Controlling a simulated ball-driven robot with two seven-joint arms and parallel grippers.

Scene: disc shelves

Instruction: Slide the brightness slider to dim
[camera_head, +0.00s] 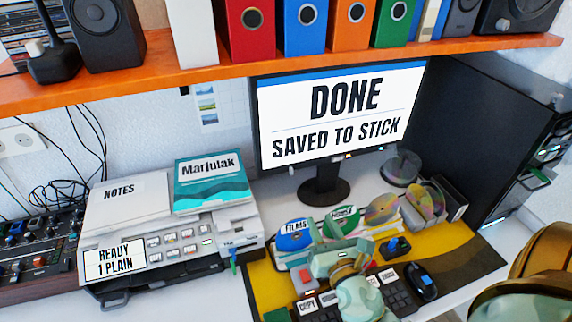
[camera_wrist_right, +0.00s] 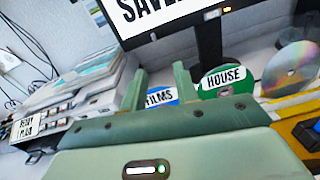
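I cannot make out a brightness slider for certain in either view. My right gripper (camera_head: 343,240) is pale green and reaches over the keyboard toward the discs in front of the monitor. My left gripper is not in view.
Discs labelled FILMS (camera_head: 295,237) and HOUSE (camera_wrist_right: 227,78) stand in front of the monitor. A keyboard (camera_head: 392,290) and dark mouse (camera_head: 421,282) lie on a yellow and dark mat. A printer (camera_head: 170,235) and mixer (camera_head: 35,255) stand left. An orange shelf (camera_head: 150,62) overhangs.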

